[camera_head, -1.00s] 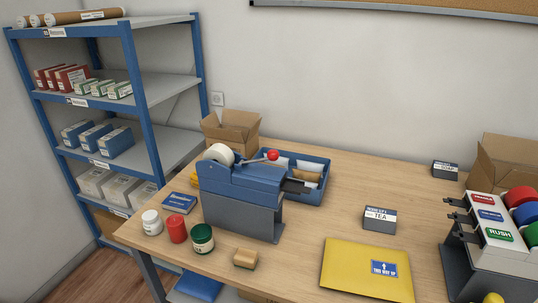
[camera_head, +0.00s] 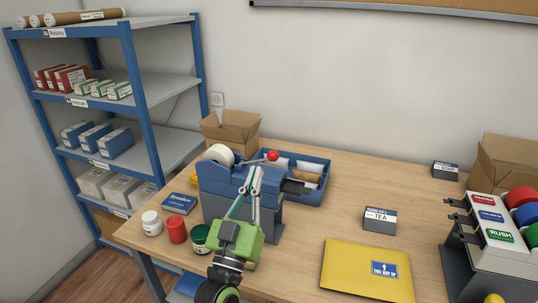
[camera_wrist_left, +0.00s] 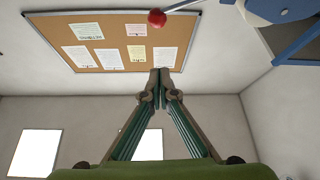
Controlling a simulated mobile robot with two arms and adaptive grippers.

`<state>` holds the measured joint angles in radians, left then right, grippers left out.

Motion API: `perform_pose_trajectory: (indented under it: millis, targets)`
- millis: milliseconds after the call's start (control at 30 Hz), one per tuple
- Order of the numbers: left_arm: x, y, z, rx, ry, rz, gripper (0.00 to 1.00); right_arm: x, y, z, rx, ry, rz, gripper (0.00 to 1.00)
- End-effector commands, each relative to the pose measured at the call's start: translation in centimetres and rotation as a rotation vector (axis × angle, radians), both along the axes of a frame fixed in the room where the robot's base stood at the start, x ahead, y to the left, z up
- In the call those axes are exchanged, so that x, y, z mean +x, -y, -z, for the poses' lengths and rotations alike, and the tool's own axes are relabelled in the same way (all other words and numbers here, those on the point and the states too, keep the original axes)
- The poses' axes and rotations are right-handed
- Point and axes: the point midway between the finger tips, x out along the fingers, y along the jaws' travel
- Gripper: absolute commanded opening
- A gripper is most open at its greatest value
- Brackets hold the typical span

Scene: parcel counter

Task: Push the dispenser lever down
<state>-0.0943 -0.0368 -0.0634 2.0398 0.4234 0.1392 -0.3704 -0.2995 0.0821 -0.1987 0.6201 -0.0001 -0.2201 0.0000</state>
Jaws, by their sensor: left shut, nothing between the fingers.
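The blue and grey tape dispenser (camera_head: 216,180) stands on the counter with a white roll on top. Its lever is a thin rod ending in a red ball knob (camera_head: 273,155), raised at the dispenser's right. In the left wrist view the red knob (camera_wrist_left: 157,18) shows at the top edge, with part of the blue dispenser (camera_wrist_left: 290,45) at the upper right. My left gripper (camera_head: 257,171) is shut and empty, pointing up in front of the dispenser. Its fingertips appear a little below and left of the knob, apart from it. My right gripper is not in view.
A blue tray (camera_head: 318,170) lies behind the dispenser. White, red and green jars stand at its left, near a small blue box (camera_head: 179,203). A yellow envelope (camera_head: 350,268) and a TEA box (camera_head: 379,219) lie right. The counter between dispenser and envelope is mostly clear.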

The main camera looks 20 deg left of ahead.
Motion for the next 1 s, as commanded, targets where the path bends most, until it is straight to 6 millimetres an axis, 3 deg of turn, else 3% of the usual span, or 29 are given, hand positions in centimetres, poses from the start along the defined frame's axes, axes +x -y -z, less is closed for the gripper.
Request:
perform_pose_trajectory:
  millis: [433, 900, 1000]
  targets:
    - [0.9, 0.0, -0.6, 0.001, 0.000, 0.000, 0.00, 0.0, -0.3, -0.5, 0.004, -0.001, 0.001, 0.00]
    - [9.0, -0.2, -5.4, 0.001, 0.001, 0.000, 0.00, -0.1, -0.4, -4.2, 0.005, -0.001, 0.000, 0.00]
    - [9.2, 0.0, -2.9, 0.005, -0.008, 0.002, 0.00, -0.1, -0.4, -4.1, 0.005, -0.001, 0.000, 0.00]
